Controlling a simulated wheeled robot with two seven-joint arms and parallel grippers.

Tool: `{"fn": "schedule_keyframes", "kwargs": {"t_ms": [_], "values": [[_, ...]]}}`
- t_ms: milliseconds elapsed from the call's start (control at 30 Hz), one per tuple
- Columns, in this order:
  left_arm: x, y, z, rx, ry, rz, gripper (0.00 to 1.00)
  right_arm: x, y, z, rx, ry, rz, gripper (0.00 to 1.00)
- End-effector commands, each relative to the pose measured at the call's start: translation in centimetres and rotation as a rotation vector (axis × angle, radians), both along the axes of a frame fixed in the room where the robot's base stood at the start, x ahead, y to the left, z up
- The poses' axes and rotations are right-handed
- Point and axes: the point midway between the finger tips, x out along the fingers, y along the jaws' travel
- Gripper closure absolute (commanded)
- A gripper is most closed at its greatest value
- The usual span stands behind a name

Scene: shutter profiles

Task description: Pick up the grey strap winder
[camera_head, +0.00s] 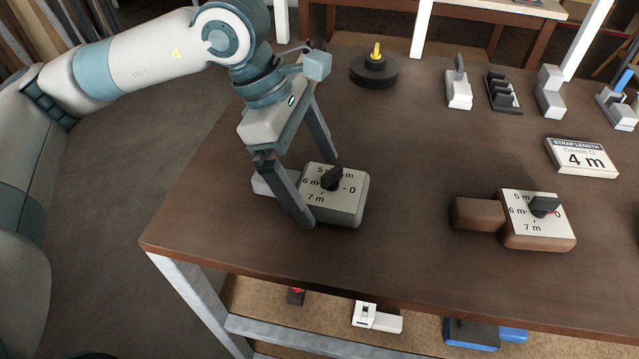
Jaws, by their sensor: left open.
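The grey strap winder (345,208) lies on the brown table near its left front part. It has a white dial face marked 5 m, 6 m, 7 m and 0, with a black knob on top. Its grey handle block sticks out to the left, partly hidden behind my gripper. My left gripper (318,190) comes down from above over the winder's left part, its two fingers spread apart. One finger is on the near side and the other is on the far side; I cannot tell whether they touch it. My right gripper is not in view.
A brown winder (537,240) with a similar dial stands to the right. A "4 m" strap length sign (581,158) lies behind it. A black round base with a yellow peg (374,70) and several small grey fixtures (458,92) stand along the back. The table middle is clear.

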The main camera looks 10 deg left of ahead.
Motion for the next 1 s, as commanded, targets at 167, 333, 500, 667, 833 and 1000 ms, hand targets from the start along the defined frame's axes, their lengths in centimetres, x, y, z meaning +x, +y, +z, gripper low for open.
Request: {"fn": "schedule_keyframes", "kwargs": {"t_ms": [167,333,500,667,833,1000], "values": [[-0.01,-0.14,-0.33,0.000,-0.001,0.000,0.00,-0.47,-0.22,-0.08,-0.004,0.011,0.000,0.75],[-0.01,-0.13,-0.34,0.000,-0.001,0.000,0.00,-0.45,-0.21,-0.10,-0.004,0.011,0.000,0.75],[-0.01,-0.12,-0.32,0.000,-0.001,0.000,0.00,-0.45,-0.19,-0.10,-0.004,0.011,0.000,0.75],[-0.01,-0.12,-0.32,0.000,-0.001,0.000,0.26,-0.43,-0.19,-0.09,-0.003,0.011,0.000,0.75],[0.01,-0.12,-0.26,-0.001,-0.002,0.001,0.52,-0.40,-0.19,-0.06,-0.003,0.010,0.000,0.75],[0.01,-0.13,-0.26,-0.001,-0.002,0.001,0.52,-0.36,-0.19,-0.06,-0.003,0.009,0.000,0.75]]}}
